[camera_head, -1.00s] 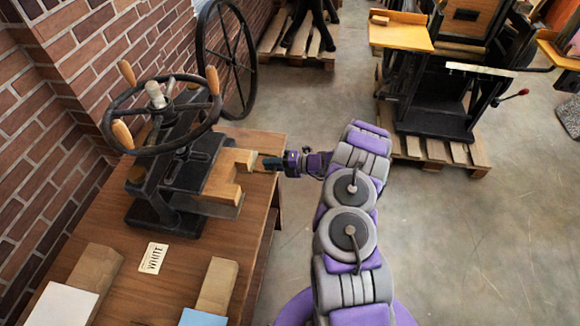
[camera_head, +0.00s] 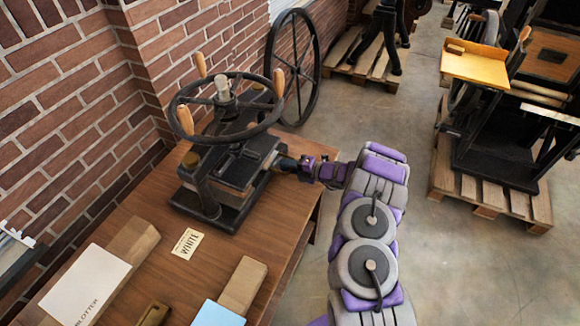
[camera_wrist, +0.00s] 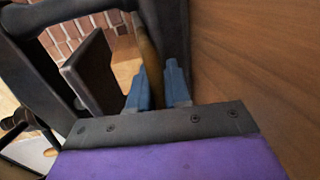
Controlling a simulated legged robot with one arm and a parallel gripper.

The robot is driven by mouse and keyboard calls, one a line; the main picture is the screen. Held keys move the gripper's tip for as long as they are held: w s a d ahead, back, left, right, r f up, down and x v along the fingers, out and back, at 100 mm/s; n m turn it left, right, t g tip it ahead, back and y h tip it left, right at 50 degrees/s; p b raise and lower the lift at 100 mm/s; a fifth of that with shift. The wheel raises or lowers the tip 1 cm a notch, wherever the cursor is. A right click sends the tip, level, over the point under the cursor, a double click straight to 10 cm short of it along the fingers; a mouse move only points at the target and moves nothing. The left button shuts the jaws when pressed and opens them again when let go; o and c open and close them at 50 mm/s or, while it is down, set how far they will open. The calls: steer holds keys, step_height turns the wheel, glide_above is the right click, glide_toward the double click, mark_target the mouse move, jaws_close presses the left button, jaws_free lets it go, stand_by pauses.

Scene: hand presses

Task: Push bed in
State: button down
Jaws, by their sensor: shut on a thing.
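The hand press (camera_head: 222,217) is black iron and stands on a wooden table against the brick wall. Its handwheel (camera_head: 228,128) with wooden knobs sits on top. The wooden bed (camera_head: 266,152) is mostly inside the press frame, with only its right end showing. My gripper (camera_head: 284,163) reaches in from the right and is at that end. In the wrist view, the blue fingers (camera_wrist: 158,88) are closed on a narrow wooden part of the bed (camera_wrist: 149,48). The bed's far side is hidden by the press.
On the wooden table (camera_head: 180,275) lie a WHITE card (camera_head: 188,243), a paper marked BLOTTER (camera_head: 85,287) and a wooden block (camera_head: 242,284). A spoked wheel (camera_head: 293,68) stands behind the press. Another press on a pallet (camera_head: 485,195) stands right, with open floor between.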

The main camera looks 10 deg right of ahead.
steer(key=c, duration=1.4)
jaws_free()
steer(key=shift+a+f, duration=0.2)
steer(key=shift+c, duration=0.2)
steer(key=shift+o, duration=0.7)
steer(key=shift+w+a+f, duration=0.1)
steer(key=shift+o, duration=0.7)
steer(key=shift+a, duration=0.1)
steer(key=shift+r, duration=0.2)
steer(key=shift+d, duration=0.4)
steer(key=p+v, duration=0.4)
steer(key=v, duration=1.2)
steer(key=shift+s+d+r, duration=0.2)
steer(key=shift+s, duration=0.1)
